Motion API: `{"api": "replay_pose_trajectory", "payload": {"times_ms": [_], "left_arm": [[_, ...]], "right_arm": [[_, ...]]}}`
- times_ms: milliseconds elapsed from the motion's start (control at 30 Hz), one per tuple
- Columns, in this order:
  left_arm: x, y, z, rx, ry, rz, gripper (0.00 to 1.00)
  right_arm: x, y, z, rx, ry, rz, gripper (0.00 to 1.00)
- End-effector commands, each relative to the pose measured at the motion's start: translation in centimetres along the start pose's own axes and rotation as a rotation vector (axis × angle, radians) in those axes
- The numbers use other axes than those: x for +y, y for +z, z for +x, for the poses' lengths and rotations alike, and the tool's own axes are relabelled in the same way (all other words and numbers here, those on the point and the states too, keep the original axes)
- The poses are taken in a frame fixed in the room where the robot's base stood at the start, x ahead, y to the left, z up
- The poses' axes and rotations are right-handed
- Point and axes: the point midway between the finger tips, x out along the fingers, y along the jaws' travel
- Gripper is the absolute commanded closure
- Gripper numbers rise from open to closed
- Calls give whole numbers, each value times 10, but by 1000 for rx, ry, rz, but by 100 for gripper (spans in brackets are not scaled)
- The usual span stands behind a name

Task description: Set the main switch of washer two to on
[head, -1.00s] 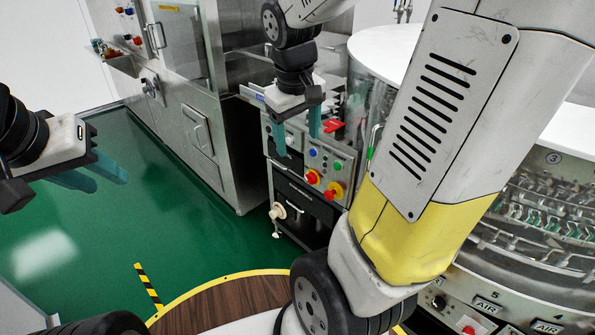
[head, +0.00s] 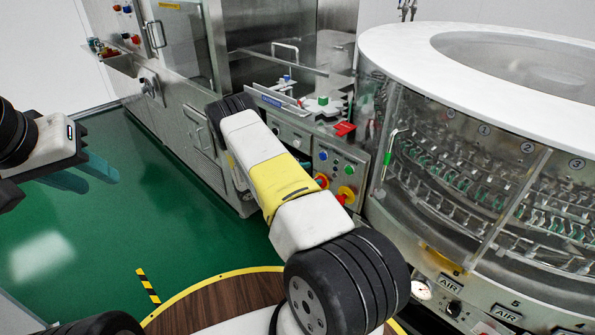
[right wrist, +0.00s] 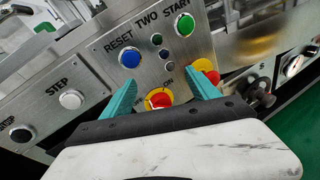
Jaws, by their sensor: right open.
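The control panel marked TWO (right wrist: 147,50) has a blue RESET button (right wrist: 130,58) and a green START button (right wrist: 184,24). Below RESET is the main switch (right wrist: 160,99), a red knob on a yellow plate with ON lettered above it. My right gripper (right wrist: 163,92) is open, its teal fingers on either side of the knob; whether they touch it I cannot tell. In the head view the switch (head: 321,181) shows partly, and my own right arm hides that gripper. My left gripper (head: 103,185) is open and empty, far left over the green floor.
A second red and yellow knob (right wrist: 208,70) sits close beside the right finger; it also shows in the head view (head: 345,196). A white STEP button (right wrist: 71,100) is at left. The round glass-walled washer (head: 470,150) stands right of the panel. Green floor lies open at left.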

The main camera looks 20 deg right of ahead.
Motion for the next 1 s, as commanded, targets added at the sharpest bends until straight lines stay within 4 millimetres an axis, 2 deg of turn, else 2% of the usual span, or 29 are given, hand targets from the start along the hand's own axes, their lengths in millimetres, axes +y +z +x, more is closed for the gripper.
{"api": "replay_pose_trajectory", "payload": {"times_ms": [33,100,200,300,467,800,1000], "left_arm": [[0,0,0,0,0,0,64],[0,0,0,0,0,0,64],[0,0,0,0,0,0,64],[0,0,0,0,0,0,64],[0,0,0,0,0,0,64],[0,0,0,0,0,0,64],[0,0,0,0,0,0,64]], "right_arm": [[-3,-25,2,-33,58,-60,31],[-4,-50,3,-67,131,-121,31],[-7,-79,1,-103,214,-187,31],[-10,-96,0,-124,267,-227,31],[-9,-105,5,-135,297,-248,31],[6,-100,54,-134,294,-246,31],[12,-98,70,-133,295,-246,31]]}}
